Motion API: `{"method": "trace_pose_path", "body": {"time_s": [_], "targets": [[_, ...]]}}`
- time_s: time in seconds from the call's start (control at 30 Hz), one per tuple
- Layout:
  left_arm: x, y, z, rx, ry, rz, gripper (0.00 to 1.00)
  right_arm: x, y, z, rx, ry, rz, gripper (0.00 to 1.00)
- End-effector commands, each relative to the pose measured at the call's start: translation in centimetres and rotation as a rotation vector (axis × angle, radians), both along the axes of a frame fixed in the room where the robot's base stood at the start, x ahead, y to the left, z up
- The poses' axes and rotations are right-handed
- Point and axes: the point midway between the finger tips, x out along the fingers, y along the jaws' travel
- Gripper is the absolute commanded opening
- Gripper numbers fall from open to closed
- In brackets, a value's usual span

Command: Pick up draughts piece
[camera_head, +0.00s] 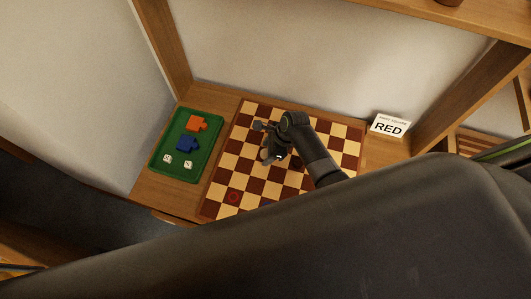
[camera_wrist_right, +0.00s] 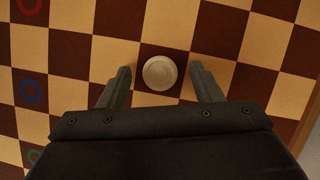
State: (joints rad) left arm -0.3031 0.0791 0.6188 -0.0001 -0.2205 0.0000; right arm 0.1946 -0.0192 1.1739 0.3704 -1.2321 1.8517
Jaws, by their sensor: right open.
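A pale, round draughts piece (camera_wrist_right: 160,73) lies on a dark square of the chequered board (camera_head: 232,164) in the right wrist view. My right gripper (camera_head: 264,141) is over the middle of the board in the head view. In the right wrist view its two fingers stand open, one on each side of the piece, with a gap on both sides. The piece cannot be made out in the head view, where the gripper and arm cover that area. My left gripper is not in view.
A green tray (camera_head: 160,151) left of the board holds an orange piece (camera_head: 197,123), a blue piece (camera_head: 187,144) and two white dice. A white "RED" card (camera_head: 389,126) stands right of it. Red (camera_wrist_right: 30,6), blue (camera_wrist_right: 31,92) and green rings mark some squares. Wooden posts flank the board.

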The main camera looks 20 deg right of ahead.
Motion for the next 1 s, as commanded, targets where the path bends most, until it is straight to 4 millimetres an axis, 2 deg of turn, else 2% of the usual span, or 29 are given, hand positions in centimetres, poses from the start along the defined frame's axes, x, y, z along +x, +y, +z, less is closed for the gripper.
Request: {"method": "trace_pose_path", "body": {"time_s": [0.17,0.53,0.83,1.0], "targets": [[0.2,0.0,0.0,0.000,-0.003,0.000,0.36,0.0,0.0,0.0,0.000,0.000,0.000,0.59],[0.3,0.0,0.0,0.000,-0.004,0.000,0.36,0.0,0.0,0.0,0.000,0.000,0.000,0.11],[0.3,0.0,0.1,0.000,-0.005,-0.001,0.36,0.0,0.0,0.2,0.000,-0.001,0.000,0.11],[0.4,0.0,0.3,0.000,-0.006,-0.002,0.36,0.1,0.0,1.4,0.000,-0.002,-0.001,0.11]]}}
